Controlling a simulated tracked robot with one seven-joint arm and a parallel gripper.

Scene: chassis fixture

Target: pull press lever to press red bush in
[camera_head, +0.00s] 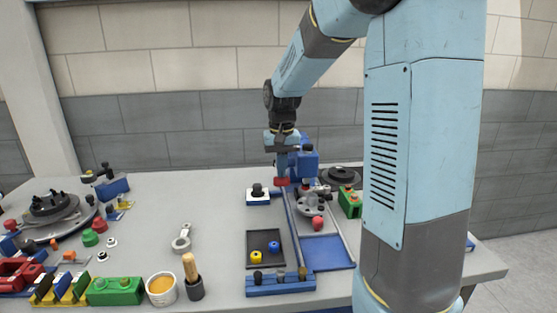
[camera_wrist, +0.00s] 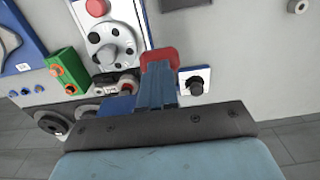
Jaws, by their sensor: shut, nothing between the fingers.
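My gripper (camera_head: 281,182) points down with its red fingertips closed together, empty, close to the left side of the blue press (camera_head: 308,160). In the wrist view my blue fingers and red tips (camera_wrist: 158,58) cover part of the press area. A small reddish piece (camera_wrist: 126,86) shows low at the press, partly hidden. A red round piece (camera_head: 318,223) stands nearer the front. I cannot clearly make out the press lever or whether my fingers touch it.
A white plate with a black knob (camera_head: 258,199) is left of my gripper. A green block (camera_head: 350,203) and a dark disc (camera_head: 341,176) are to the right. A dark tray (camera_head: 281,243) holds yellow and blue parts. The table's middle left is mostly clear.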

